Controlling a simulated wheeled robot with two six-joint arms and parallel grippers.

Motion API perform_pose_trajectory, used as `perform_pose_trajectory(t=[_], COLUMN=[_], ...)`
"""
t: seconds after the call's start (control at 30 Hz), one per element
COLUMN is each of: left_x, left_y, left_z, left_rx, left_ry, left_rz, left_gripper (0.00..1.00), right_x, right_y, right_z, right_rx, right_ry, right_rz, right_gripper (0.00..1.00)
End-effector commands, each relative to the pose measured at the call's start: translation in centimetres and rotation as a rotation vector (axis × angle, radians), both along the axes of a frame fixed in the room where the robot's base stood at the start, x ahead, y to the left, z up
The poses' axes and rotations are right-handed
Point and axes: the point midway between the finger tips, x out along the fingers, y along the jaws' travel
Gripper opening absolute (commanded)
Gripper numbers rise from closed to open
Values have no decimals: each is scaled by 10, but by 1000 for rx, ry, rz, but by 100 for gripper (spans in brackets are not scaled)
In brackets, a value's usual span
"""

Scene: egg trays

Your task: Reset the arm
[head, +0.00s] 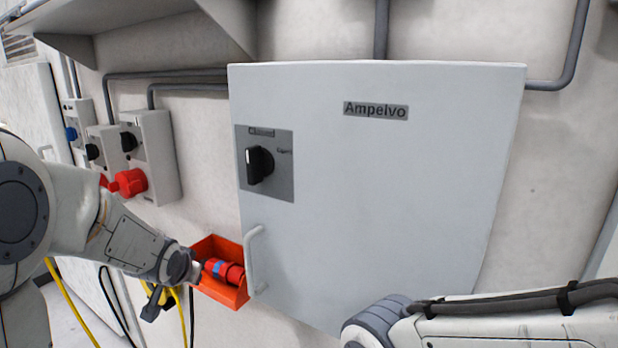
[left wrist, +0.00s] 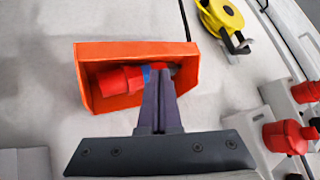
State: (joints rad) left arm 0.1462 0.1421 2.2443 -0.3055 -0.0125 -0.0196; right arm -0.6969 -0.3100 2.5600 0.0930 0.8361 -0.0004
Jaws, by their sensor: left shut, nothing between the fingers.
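My left arm reaches in from the left in the head view, with its gripper (head: 153,304) low and just left of the orange bin (head: 243,293). In the left wrist view the dark fingers of my left gripper (left wrist: 159,74) are together, with nothing between them. They overlap the front of the orange bin (left wrist: 110,50) in that picture. A red plug with a blue band (head: 224,270) lies in the bin; it also shows in the left wrist view (left wrist: 120,80), partly behind the fingers. My right arm shows at the lower right, but its gripper is out of view.
A grey cabinet (head: 400,190) with a black rotary switch (head: 260,165) and a handle (head: 252,260) stands right of the bin. Wall sockets (head: 155,155) with red plugs (head: 131,182) are near my left arm. A yellow reel (left wrist: 222,17) shows in the wrist view.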

Motion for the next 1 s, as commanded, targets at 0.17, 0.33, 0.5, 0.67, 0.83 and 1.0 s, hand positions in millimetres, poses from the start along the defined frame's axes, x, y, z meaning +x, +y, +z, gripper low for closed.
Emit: perform_pose_trajectory(t=[0.17, 0.33, 0.5, 0.67, 0.83, 1.0], left_x=[-85, -163, -201, -238, -283, -312], left_y=[-35, -61, -110, -157, -190, -202], left_z=[-49, -79, -71, -54, -37, -28], left_rx=[-101, -174, -165, -117, -62, -25], left_ry=[251, 463, 564, 632, 699, 740], left_rz=[73, 130, 14, -169, -347, -447], left_gripper=[0, 0, 0, 0, 0, 0], right_x=[0, 0, 0, 0, 0, 0], right_y=[0, 0, 0, 0, 0, 0], right_z=[0, 0, 0, 0, 0, 0], right_rx=[0, 0, 0, 0, 0, 0], right_ry=[0, 0, 0, 0, 0, 0], right_rz=[0, 0, 0, 0, 0, 0], right_gripper=[95, 95, 95, 95, 95, 95])
